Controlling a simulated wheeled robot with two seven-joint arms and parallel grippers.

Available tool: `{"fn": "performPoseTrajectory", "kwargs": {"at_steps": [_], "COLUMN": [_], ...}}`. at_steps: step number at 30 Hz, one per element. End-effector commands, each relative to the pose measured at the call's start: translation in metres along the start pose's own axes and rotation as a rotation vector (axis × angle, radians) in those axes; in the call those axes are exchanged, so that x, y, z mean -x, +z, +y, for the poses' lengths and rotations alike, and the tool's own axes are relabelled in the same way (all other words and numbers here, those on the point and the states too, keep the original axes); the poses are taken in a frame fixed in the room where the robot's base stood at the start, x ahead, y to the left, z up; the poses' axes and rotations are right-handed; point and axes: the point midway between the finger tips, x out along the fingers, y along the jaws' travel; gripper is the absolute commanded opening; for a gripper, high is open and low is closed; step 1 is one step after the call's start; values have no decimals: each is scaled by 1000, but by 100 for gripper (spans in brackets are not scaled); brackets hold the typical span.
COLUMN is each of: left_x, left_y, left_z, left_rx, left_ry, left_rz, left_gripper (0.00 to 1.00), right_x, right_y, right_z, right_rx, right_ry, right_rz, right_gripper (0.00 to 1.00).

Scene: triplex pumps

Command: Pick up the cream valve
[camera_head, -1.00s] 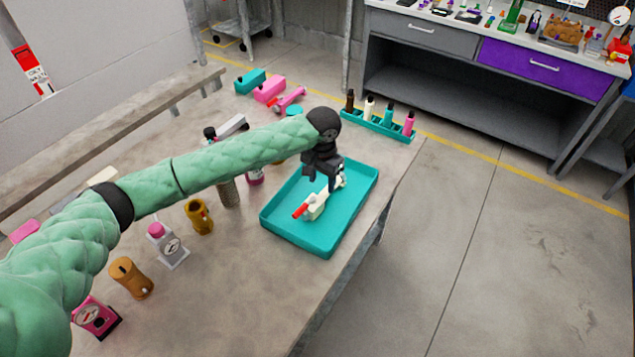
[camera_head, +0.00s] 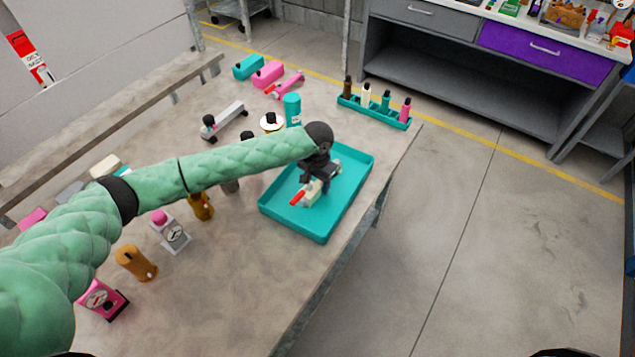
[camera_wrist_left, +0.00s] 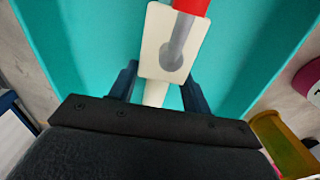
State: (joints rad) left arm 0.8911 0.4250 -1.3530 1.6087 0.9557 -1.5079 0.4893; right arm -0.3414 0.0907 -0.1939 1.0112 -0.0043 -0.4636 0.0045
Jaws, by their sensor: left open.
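The cream valve (camera_head: 313,192) with a red handle lies in the teal tray (camera_head: 320,226) on the table. In the left wrist view the valve's cream body (camera_wrist_left: 153,45) fills the top middle, with a grey stem and the red handle (camera_wrist_left: 192,6) reaching to the top edge. My left gripper (camera_head: 318,182) is over the tray, right above the valve, and hides part of it. In the left wrist view its two dark fingers (camera_wrist_left: 158,88) are open, one on each side of the valve's body. I cannot tell whether they touch it. My right gripper is not in view.
A teal rack (camera_head: 374,112) with several bottles stands behind the tray. A teal cylinder (camera_head: 292,109) and pink and teal blocks are at the back. An ochre part (camera_head: 136,262) and pink gauge (camera_head: 103,298) stand near my left arm. The table's right edge is close to the tray.

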Motion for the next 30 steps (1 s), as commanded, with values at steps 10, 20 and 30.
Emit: {"fn": "performPoseTrajectory", "kwargs": {"at_steps": [10, 20, 30], "left_x": [-2, 0, 9], "left_y": [0, 0, -1], "left_z": [0, 0, 1], "left_rx": [-1, -1, -2], "left_ry": [0, 0, 1], "left_rz": [0, 1, 3], "left_gripper": [29, 0, 0], "right_x": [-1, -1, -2], "right_y": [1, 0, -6], "right_z": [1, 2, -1], "right_rx": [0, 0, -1], "right_ry": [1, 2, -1], "right_rz": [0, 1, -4], "right_gripper": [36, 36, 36]}}
